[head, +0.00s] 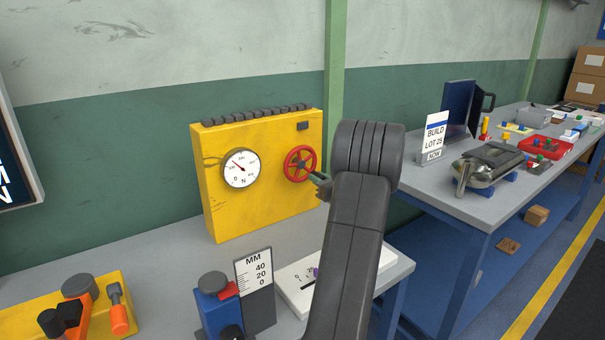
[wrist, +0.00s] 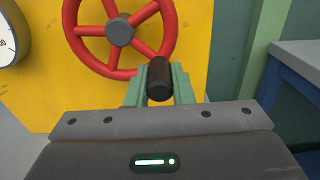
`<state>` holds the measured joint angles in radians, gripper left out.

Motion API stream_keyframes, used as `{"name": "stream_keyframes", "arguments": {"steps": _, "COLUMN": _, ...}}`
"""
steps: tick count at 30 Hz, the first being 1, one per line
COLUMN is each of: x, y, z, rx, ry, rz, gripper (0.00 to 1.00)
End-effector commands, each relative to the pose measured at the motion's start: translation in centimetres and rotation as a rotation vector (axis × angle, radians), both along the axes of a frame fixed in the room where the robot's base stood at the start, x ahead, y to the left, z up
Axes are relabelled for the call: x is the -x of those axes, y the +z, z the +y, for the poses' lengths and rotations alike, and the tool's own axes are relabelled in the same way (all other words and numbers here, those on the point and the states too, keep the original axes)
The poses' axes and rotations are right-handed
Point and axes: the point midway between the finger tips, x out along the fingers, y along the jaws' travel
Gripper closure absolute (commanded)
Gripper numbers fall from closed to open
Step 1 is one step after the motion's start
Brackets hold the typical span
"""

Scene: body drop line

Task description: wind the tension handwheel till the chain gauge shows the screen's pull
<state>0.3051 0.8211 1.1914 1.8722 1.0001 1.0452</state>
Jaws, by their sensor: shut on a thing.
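The red tension handwheel (head: 300,163) is on the front of the yellow chain housing (head: 262,205). The round chain gauge (head: 241,169) is left of it, its dark needle pointing up and left; its small numbers are hard to read. In the wrist view the handwheel (wrist: 121,30) shows several spokes and a grey hub. A black knob (wrist: 160,78) stands at its lower right rim. My gripper (wrist: 160,86) is shut on this knob, with a green finger on each side. In the head view my arm partly hides the gripper (head: 321,183). Only a sliver of the screen (head: 15,165) shows at the left edge, without a readable pull.
A blue device with an MM scale (head: 254,275) and a white board (head: 297,285) stand in front of the housing. Orange-handled tools on a yellow block (head: 88,305) are at lower left. A second bench (head: 470,205) with a sign and a metal part stands right.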

Motion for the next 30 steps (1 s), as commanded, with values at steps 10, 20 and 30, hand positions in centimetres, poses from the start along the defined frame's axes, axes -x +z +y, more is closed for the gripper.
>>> {"name": "stream_keyframes", "arguments": {"steps": 10, "x": 0.1, "y": 0.7, "z": 0.6, "rx": -0.003, "ry": 0.009, "rz": -0.014, "gripper": 1.0}}
{"name": "stream_keyframes", "arguments": {"steps": 20, "x": 1.6, "y": -0.7, "z": 2.6, "rx": -0.004, "ry": 0.009, "rz": -0.018, "gripper": 1.0}}
{"name": "stream_keyframes", "arguments": {"steps": 30, "x": 1.6, "y": -0.4, "z": 2.7, "rx": -0.003, "ry": 0.006, "rz": -0.02, "gripper": 1.0}}
